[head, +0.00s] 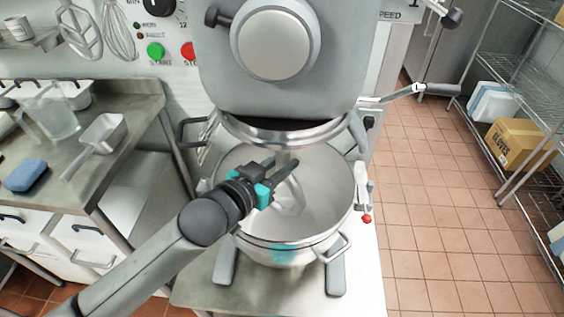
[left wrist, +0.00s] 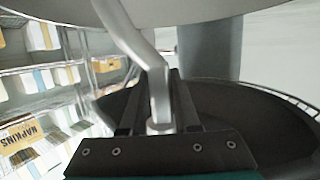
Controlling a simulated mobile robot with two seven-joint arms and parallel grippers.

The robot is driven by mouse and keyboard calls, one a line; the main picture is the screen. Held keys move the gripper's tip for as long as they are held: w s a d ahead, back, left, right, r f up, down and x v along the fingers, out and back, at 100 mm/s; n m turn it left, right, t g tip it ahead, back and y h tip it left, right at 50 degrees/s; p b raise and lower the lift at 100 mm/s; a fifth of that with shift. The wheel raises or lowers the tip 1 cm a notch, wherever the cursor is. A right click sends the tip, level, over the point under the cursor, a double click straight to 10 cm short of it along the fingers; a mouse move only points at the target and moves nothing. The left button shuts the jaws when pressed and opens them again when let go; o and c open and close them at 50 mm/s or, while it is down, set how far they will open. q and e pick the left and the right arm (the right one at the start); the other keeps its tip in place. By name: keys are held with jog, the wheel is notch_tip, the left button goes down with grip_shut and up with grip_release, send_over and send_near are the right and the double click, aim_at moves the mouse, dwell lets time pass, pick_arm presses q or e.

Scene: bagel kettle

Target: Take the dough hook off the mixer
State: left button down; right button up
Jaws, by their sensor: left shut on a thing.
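The mixer (head: 255,90) is large and grey, with its head above a steel bowl (head: 328,185). The dough hook (head: 290,200) hangs under the mixer head, its curved lower part inside the bowl. In the left wrist view the hook's metal shank (left wrist: 158,95) passes between the two fingers. My left gripper (head: 283,170) reaches over the bowl's near left rim and is shut on the hook below the head. The hook's upper joint with the mixer is hidden in the head view. My right gripper is not in view.
A steel counter (head: 135,97) at left holds a scoop (head: 100,135), a blue sponge (head: 27,175) and clear containers. A whisk (head: 118,38) hangs on the wall. At right, a wire rack (head: 510,65) holds a gloves box (head: 520,145). The tiled floor between is clear.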

pick_arm(q)
jog(key=shift+w+r+m+g+h, duration=0.15)
jog(key=shift+r+m+g+h, duration=0.2)
jog(key=shift+m+h, duration=0.25)
jog(key=shift+r, duration=0.1)
jog(key=shift+f, duration=0.45)
jog(key=shift+s+f+p, duration=0.1)
jog(key=shift+s+p, duration=0.1)
jog(key=shift+p, duration=0.2)
jog(key=shift+w+f, duration=0.1)
jog(key=shift+f, duration=0.3)
dwell(0.4)
jog(key=c, duration=1.2)
grip_release()
grip_shut()
